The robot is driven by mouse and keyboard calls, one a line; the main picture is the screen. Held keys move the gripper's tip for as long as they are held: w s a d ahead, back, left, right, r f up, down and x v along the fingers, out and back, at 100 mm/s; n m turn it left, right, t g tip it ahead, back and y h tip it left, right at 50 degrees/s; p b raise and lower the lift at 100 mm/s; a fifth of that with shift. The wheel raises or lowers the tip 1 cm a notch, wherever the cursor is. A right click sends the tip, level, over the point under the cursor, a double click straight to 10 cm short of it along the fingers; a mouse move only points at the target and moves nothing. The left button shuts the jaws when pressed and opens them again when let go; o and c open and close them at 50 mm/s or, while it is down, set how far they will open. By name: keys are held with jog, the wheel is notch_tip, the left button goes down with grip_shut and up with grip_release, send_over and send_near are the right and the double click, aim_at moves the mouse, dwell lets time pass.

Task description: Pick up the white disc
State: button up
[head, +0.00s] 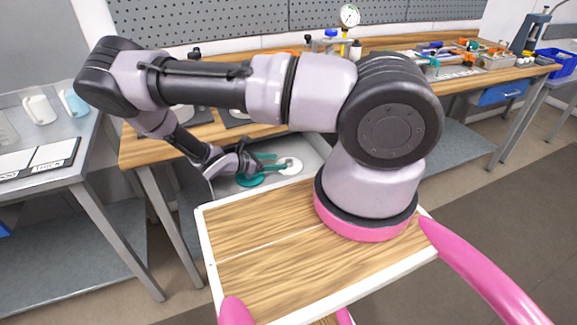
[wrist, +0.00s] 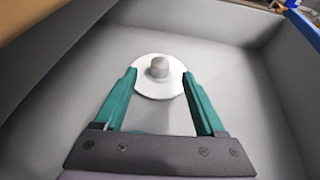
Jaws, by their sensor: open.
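The white disc (wrist: 150,88) is round and flat, with a grey raised hub at its centre. It lies on the floor of a grey bin (wrist: 60,120). My gripper (wrist: 160,80) is open, with its two teal fingers on either side of the disc's near part in the wrist view. I cannot tell whether the fingers touch the rim. In the head view the disc (head: 289,166) shows just right of the teal fingertips of my gripper (head: 279,165), inside the bin (head: 315,150).
The bin's walls surround the gripper. A wooden workbench (head: 375,45) with tools and a dial gauge (head: 349,16) stands behind. A metal table (head: 60,150) with jugs (head: 38,109) is at the left.

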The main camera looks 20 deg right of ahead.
aim_at(288, 161)
jog(key=shift+x, duration=3.15)
grip_shut()
